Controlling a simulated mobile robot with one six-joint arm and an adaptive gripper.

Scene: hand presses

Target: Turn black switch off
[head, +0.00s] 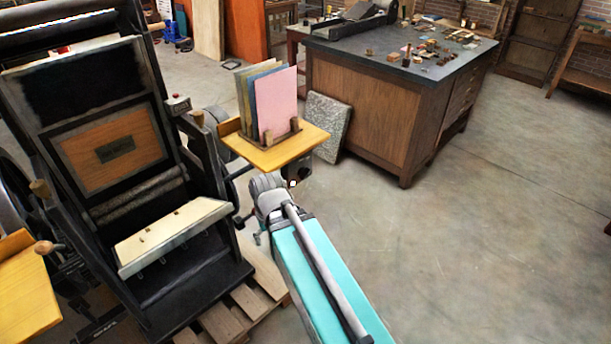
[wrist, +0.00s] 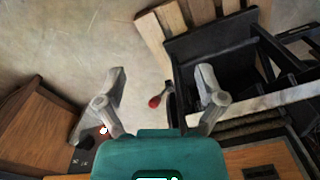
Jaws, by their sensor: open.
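In the wrist view a short handle with a red end (wrist: 155,102) shows between my fingers, beside the press. My gripper (wrist: 161,74) is open, its two grey fingers spread wide with nothing between their tips. In the head view my arm reaches in from the lower right, and its end is near the press's right side, partly hidden.
A yellow side board (head: 290,150) with upright coloured sheets stands close beyond my arm's end. A wooden pallet (head: 245,306) lies under the press. A wooden cabinet (head: 365,110) with a dark top stands behind. The floor at right is clear.

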